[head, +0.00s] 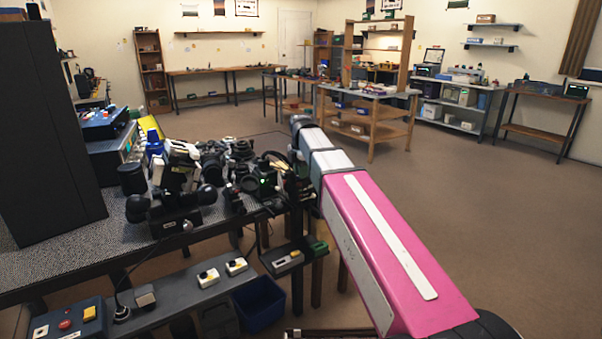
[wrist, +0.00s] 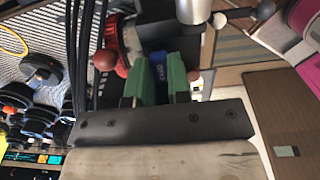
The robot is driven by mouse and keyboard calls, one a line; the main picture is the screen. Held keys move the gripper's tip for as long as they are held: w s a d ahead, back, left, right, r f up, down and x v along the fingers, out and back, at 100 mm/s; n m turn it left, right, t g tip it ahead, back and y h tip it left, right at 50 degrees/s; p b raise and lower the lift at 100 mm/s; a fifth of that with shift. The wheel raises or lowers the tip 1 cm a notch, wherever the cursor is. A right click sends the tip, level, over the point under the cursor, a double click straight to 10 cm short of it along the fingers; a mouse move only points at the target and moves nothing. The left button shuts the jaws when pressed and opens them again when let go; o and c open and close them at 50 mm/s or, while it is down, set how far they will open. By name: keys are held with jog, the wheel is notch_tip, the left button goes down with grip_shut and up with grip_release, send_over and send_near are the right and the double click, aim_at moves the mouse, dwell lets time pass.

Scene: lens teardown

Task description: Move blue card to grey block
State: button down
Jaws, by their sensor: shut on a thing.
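In the wrist view my gripper (wrist: 161,75) has two green fingers with a narrow gap between them. They are shut on a blue card (wrist: 158,66), of which only a small upright strip shows in the gap. In the head view my arm reaches to the right end of the cluttered bench, and the fingers and card cannot be made out there. A small grey block (head: 145,296) sits on the low shelf under the bench at the left. I cannot tell whether it is the task's grey block.
The bench (head: 35,262) carries dense camera gear (head: 180,190) and a tall black panel (head: 45,130). In the wrist view a red ring (wrist: 115,50), dark cables (wrist: 82,50) and a silver cylinder (wrist: 193,11) lie close around the fingers. Open brown floor (head: 480,210) is at the right.

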jog(key=shift+r, duration=0.7)
dwell(0.6)
jog(key=shift+r, duration=2.1)
